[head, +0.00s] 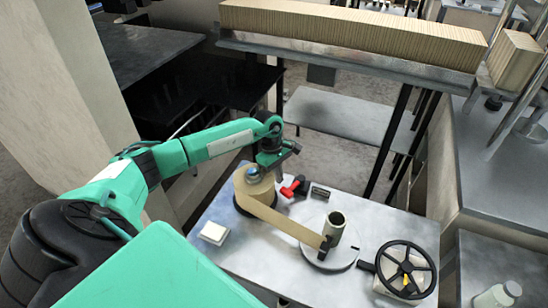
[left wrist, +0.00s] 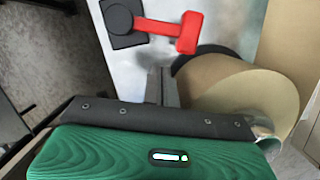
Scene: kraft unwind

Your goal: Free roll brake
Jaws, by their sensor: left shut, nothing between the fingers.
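The brake has a red lever (head: 294,186) on the table beside the kraft roll (head: 244,190). In the left wrist view the red lever (left wrist: 188,34) ends in a red block, and its other end meets a black base (left wrist: 122,22). The roll (left wrist: 225,82) is close to the block in that picture; I cannot tell whether they touch. A brown paper strip (head: 285,222) runs from the roll to a green-grey core (head: 335,224) on a round plate. My left gripper (head: 272,160) is above the roll, shut and empty; its fingers (left wrist: 162,86) point toward the lever. My right gripper is not in view.
A black handwheel (head: 405,270) stands at the table's right. Behind is a raised bench with a long ribbed brown block (head: 350,32).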

